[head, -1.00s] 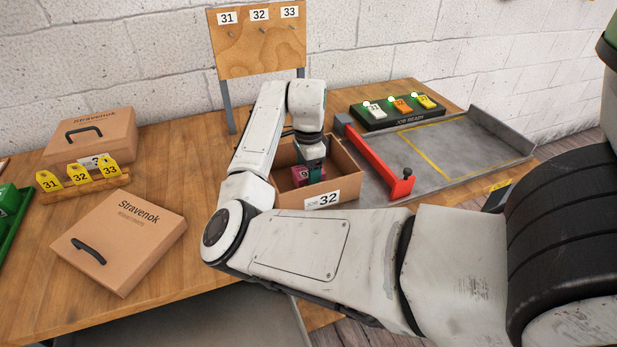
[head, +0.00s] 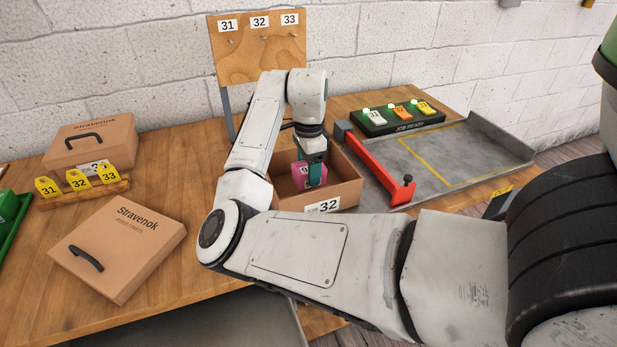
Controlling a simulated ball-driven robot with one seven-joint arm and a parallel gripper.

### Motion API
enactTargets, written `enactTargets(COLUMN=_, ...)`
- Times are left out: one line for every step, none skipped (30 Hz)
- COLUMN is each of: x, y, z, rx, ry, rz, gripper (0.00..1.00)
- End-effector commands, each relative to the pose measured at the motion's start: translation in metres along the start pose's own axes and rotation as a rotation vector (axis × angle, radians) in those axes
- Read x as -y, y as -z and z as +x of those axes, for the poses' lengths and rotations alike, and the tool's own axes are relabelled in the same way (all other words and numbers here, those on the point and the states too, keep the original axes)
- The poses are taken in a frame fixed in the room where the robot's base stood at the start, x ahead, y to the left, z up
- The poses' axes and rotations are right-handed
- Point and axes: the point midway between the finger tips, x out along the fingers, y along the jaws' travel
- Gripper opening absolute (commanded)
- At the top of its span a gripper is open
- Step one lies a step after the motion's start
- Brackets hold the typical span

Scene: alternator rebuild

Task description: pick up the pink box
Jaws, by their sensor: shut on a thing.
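The pink box (head: 299,176) shows inside the open cardboard box labelled 32 (head: 345,193), in the middle of the table. My gripper (head: 315,176) points down into that cardboard box and is shut on the pink box. Its teal finger covers part of the pink box's front. The bottom of the pink box is hidden behind the cardboard front wall, so I cannot tell whether it touches the floor of the cardboard box.
A red bar (head: 380,165) and a grey tray (head: 470,160) lie right of the cardboard box. A panel with several lit tags (head: 400,118) stands behind. Two closed Stravenok boxes (head: 120,245) and a rack of yellow tags (head: 80,186) are on the left. A board with hooks (head: 258,55) rises behind my arm.

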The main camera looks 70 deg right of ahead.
Motion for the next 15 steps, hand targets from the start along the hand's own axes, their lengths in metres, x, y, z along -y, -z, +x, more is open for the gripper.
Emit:
enactTargets(x=-0.009, y=0.003, z=-0.009, rx=-0.002, ry=0.002, rz=0.005, gripper=0.33)
enactTargets(x=-0.015, y=0.004, z=-0.015, rx=-0.001, ry=0.002, rz=0.006, gripper=0.33)
enactTargets(x=-0.021, y=0.005, z=-0.025, rx=-0.001, ry=0.003, rz=0.006, gripper=0.33)
enactTargets(x=-0.027, y=0.005, z=-0.032, rx=0.0, ry=0.003, rz=0.005, gripper=0.33)
enactTargets(x=-0.032, y=0.006, z=-0.038, rx=0.0, ry=0.003, rz=0.006, gripper=0.33)
enactTargets(x=-0.038, y=0.007, z=-0.049, rx=0.004, ry=0.004, rz=0.005, gripper=0.33)
enactTargets(x=-0.043, y=0.007, z=-0.055, rx=0.005, ry=0.005, rz=0.004, gripper=0.33)
enactTargets(x=-0.048, y=0.009, z=-0.06, rx=0.005, ry=0.002, rz=0.005, gripper=0.33)
enactTargets(x=-0.057, y=0.011, z=-0.062, rx=0.003, ry=0.002, rz=0.005, gripper=0.33)
enactTargets(x=-0.063, y=0.012, z=-0.064, rx=0.004, ry=0.002, rz=0.006, gripper=0.33)
enactTargets(x=-0.07, y=0.013, z=-0.067, rx=0.002, ry=0.001, rz=0.006, gripper=0.33)
enactTargets(x=-0.077, y=0.015, z=-0.07, rx=0.003, ry=0.001, rz=0.005, gripper=0.33)
enactTargets(x=-0.083, y=0.016, z=-0.072, rx=0.002, ry=0.001, rz=0.005, gripper=0.33)
enactTargets(x=-0.089, y=0.018, z=-0.075, rx=0.003, ry=0.002, rz=0.006, gripper=0.33)
enactTargets(x=-0.096, y=0.019, z=-0.078, rx=0.002, ry=0.001, rz=0.006, gripper=0.33)
